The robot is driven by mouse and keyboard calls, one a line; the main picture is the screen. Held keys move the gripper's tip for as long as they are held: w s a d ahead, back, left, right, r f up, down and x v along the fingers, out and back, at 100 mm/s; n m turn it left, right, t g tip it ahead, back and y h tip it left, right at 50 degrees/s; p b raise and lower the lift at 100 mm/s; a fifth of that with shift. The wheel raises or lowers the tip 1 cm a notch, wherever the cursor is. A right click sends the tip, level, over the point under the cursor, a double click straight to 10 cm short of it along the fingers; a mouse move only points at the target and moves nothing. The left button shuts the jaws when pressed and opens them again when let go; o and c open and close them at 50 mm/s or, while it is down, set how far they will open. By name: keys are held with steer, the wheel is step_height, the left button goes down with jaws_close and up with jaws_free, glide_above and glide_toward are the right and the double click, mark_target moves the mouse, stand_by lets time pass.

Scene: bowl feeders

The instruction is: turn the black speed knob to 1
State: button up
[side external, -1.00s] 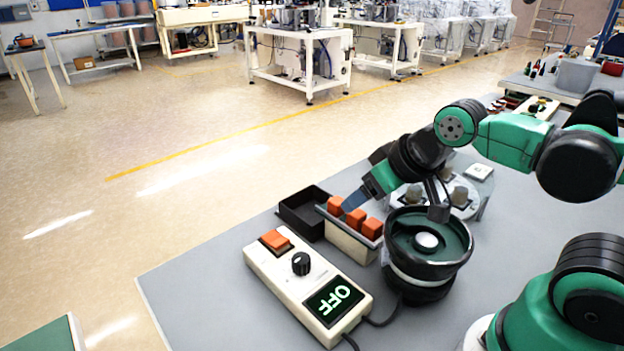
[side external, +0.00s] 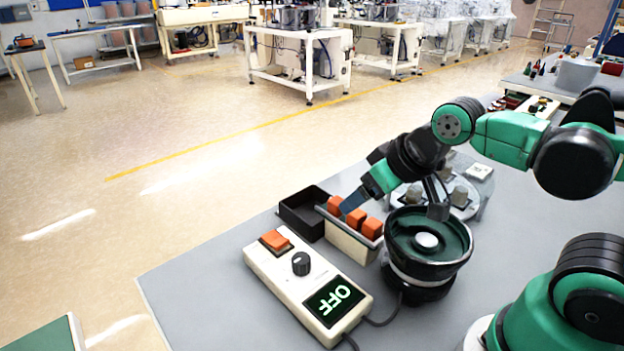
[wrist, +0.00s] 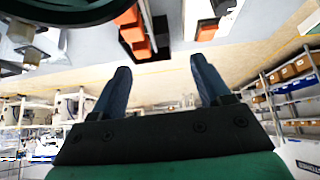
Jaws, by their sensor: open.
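The black speed knob (side external: 301,263) sits in the middle of a white control box (side external: 270,272) in the side external view. The box also carries an orange switch (side external: 275,241) and a dark display (side external: 335,301) that reads OFF, upside down in this view. My gripper (side external: 347,205) is open and empty. It is apart from the knob, up and right of it in the picture, by the row of orange blocks. In the wrist view my gripper (wrist: 159,78) shows its two blue fingers spread apart with nothing between them. I cannot make out the knob's pointer setting.
A bowl feeder (side external: 428,272) with a green inside stands right of the box. A light bin (side external: 352,243) holds orange blocks (side external: 354,217). An empty black tray (side external: 294,215) stands behind it. Cables run from the box's right end. The grey table is clear in front.

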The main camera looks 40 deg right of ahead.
steer(key=n+g, duration=0.6)
steer(key=n, duration=0.3)
glide_above(301, 258)
steer(key=f, duration=0.1)
steer(key=d+f, duration=0.1)
steer(key=f, duration=0.1)
steer(key=shift+f, duration=0.15)
steer(key=shift+a+f+n+g, duration=0.25)
steer(key=shift+a+n+g, duration=0.1)
steer(key=shift+n+g, duration=0.05)
steer(key=shift+a+f, duration=0.15)
steer(key=shift+f, duration=2.8)
jaws_close()
